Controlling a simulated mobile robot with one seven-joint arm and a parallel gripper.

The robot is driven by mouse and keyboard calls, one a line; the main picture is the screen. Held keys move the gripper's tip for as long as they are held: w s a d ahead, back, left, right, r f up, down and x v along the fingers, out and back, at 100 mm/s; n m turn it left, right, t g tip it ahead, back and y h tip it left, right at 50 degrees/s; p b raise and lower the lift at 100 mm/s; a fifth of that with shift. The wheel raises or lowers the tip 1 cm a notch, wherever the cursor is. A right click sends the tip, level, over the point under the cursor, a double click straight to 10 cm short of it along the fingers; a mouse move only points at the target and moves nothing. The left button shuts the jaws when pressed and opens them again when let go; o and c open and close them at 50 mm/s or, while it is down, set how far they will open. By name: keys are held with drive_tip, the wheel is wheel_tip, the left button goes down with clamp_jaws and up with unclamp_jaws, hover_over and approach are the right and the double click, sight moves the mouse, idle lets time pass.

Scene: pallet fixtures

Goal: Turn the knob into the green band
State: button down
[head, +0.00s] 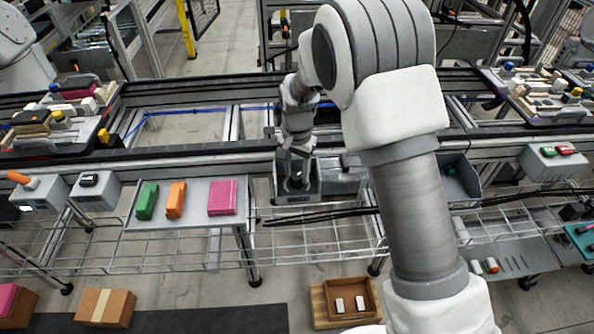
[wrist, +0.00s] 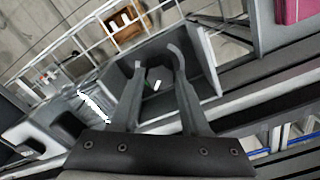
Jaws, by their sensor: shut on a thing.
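A grey open-topped housing (head: 298,198) stands at the front edge of the line, in the middle of the head view. My gripper (head: 297,172) reaches down into it from above. In the wrist view my gripper (wrist: 158,62) has its two fingers inside the walls of the same grey housing (wrist: 206,62). A small white mark (wrist: 157,85) shows between the fingers, with a trace of green near the left finger. I cannot tell whether the white mark lies in the green band.
A grey table (head: 196,222) to the left carries a green block (head: 147,202), an orange block (head: 175,199) and a pink block (head: 222,197). A dark bin (head: 458,182) is to the right. A grey button box (head: 545,165) stands further right. A wire rack runs below.

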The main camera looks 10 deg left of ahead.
sight(297, 176)
drive_tip(key=c, duration=0.7)
unclamp_jaws()
drive_tip(key=shift+o, duration=0.2)
drive_tip(key=shift+r, duration=0.1)
wheel_tip(297, 176, up, 17)
drive_tip(key=p, duration=0.1)
drive_tip(key=shift+r+p, duration=0.2)
drive_tip(key=shift+p, duration=0.2)
